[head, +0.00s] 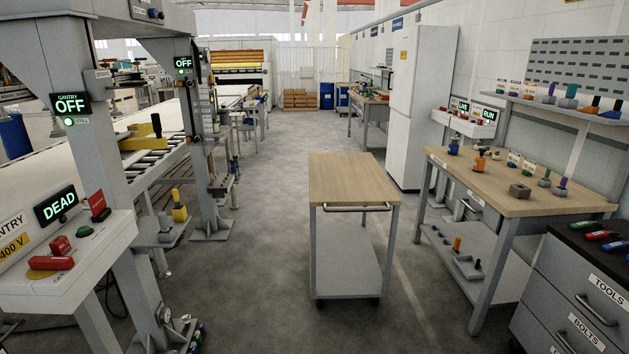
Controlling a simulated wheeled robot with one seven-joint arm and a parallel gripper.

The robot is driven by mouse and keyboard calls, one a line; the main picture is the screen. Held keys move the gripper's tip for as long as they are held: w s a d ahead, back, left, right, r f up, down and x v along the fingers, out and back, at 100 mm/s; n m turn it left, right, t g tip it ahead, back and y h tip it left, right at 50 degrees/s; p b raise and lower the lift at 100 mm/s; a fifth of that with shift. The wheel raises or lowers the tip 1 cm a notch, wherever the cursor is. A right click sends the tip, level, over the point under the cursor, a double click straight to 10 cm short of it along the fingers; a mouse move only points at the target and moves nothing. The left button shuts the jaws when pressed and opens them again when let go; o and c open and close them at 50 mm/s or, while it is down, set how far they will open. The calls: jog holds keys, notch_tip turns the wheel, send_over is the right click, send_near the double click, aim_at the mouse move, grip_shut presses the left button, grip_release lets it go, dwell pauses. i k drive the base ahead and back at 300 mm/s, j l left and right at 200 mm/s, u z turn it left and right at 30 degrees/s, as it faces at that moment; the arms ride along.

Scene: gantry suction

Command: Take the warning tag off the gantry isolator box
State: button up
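The gantry isolator box (105,245) is the pale sloping panel at the lower left, marked GANTRY and 400 V. Its black display (55,205) reads DEAD in green. A small red card (97,203), which looks like the warning tag, stands at the panel's upper right edge; its writing is too small to read. A red block (60,246), a green button (85,231) and a red handle (50,263) on a yellow disc are on the panel's face. How the tag is fixed cannot be told. My gripper is not in view.
The gantry (65,60) rises behind the box; its screen (69,104) reads OFF. A wood-topped trolley (353,180) stands mid-floor. A workbench (520,185) with small parts and a drawer cabinet (590,285) are at right. The floor (262,240) between gantry and trolley is clear.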

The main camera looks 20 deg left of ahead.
aim_at(97, 202)
jog(key=i+j+u, duration=0.15)
jog(key=i+u, duration=0.25)
jog(key=i, duration=0.2)
jog(key=i+u, duration=0.4)
jog(key=i, duration=0.15)
jog(key=i+l+u, duration=0.2)
jog(key=i+u, duration=0.25)
jog(key=i, duration=0.15)
jog(key=i+j+u, duration=0.15)
jog(key=i+u, duration=0.7)
jog(key=i, duration=0.15)
jog(key=i+l+u, duration=0.25)
jog(key=i+u, duration=0.2)
